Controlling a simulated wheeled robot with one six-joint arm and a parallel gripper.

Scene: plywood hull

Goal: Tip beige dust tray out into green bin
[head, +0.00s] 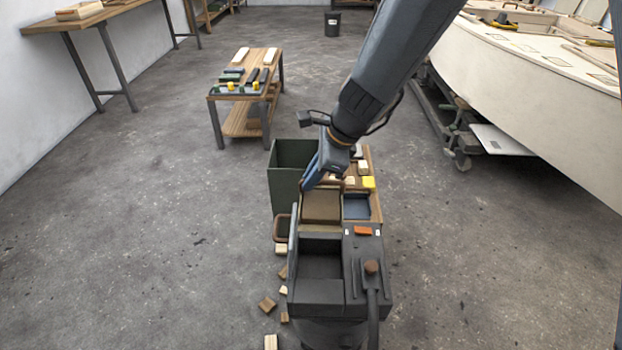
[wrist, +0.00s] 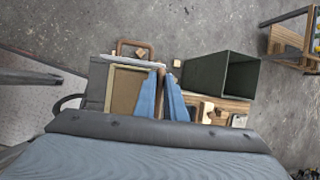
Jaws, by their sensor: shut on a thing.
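The beige dust tray (head: 321,207) sits at the front end of my body in the head view, its brown inside facing up and looking level. It also shows in the wrist view (wrist: 128,92), left of the fingers. My gripper (head: 310,185) has its blue fingers closed on the tray's edge nearest the green bin; they show in the wrist view (wrist: 162,76). I cannot tell whether dust lies in the tray. The green bin (head: 283,190) stands open on the floor just beyond and left of the tray. It is right of the fingers in the wrist view (wrist: 222,85).
A wooden surface with small blocks and a blue tray (head: 356,208) lies right of the beige tray. Wood offcuts (head: 267,304) litter the floor at left. A low workbench (head: 247,85) stands farther back, the plywood hull (head: 530,95) at right.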

